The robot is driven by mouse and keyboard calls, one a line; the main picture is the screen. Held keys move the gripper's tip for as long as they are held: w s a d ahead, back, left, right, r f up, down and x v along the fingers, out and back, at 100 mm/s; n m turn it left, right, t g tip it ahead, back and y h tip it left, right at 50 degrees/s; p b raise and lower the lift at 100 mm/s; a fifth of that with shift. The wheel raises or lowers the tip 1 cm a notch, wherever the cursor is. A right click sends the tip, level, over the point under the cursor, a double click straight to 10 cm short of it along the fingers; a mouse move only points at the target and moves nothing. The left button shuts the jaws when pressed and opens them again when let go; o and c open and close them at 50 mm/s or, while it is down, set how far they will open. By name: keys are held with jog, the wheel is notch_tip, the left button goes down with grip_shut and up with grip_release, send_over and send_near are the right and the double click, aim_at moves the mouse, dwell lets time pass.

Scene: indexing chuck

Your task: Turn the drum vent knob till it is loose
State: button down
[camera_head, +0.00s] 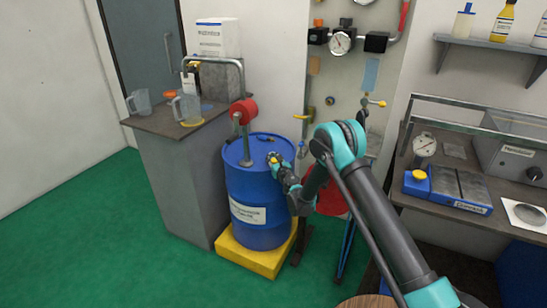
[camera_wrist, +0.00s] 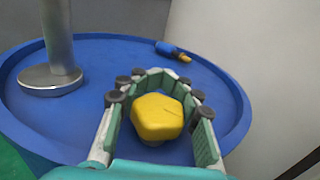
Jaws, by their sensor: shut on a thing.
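The blue drum (camera_head: 258,185) stands upright on a yellow base, with a white label on its side. The yellow vent knob (camera_wrist: 158,117) sits on the blue drum top, which shows in the wrist view (camera_wrist: 105,60). My gripper (camera_head: 277,163) reaches the drum's right rim from the right. The knob's underside and stem are mostly hidden.
A grey pump post (camera_wrist: 60,40) rises from the drum top, left of the knob. A small blue and yellow fitting (camera_wrist: 173,51) lies near the far rim. A red pump body (camera_head: 244,110) stands above the drum. A side cabinet (camera_head: 180,180) is at left.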

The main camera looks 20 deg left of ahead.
jog(key=shift+s+a+n+g+y, duration=0.15)
jog(key=shift+s+n+g+y, duration=0.05)
jog(key=shift+n+g+y, duration=0.35)
jog(key=c, duration=1)
grip_release()
jog(key=shift+c, duration=0.2)
notch_tip(320, 180, up, 10)
jog(key=shift+o, duration=0.3)
